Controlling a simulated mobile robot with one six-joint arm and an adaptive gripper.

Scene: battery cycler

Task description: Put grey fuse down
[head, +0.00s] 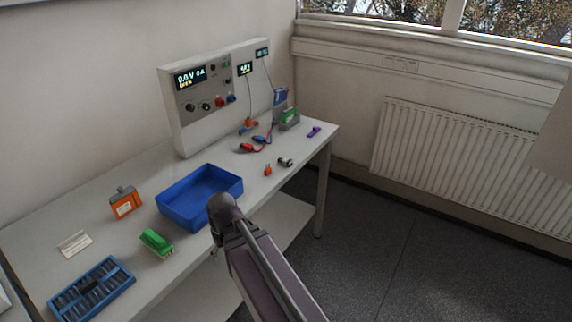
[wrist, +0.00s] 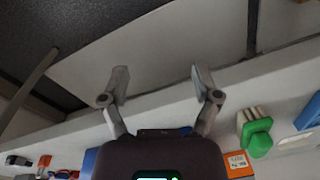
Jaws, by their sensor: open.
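A small grey cylinder with dark ends (head: 285,162), which looks like the grey fuse, lies on the white table near its front edge, right of the blue tray. It seems to show at the lower left of the wrist view (wrist: 18,160). My gripper (wrist: 162,78) is open, with nothing between its fingertips. It is beyond the table's front edge and apart from the grey fuse. In the head view my own arm mostly hides the gripper, near the blue tray's front corner.
The empty blue tray (head: 176,209) stands mid-table. An orange battery (head: 125,203), a green connector block (head: 156,243) and a blue rack (head: 91,290) are left of it. A small orange piece (head: 267,170) lies beside the grey fuse. The cycler (head: 213,117) stands at the back.

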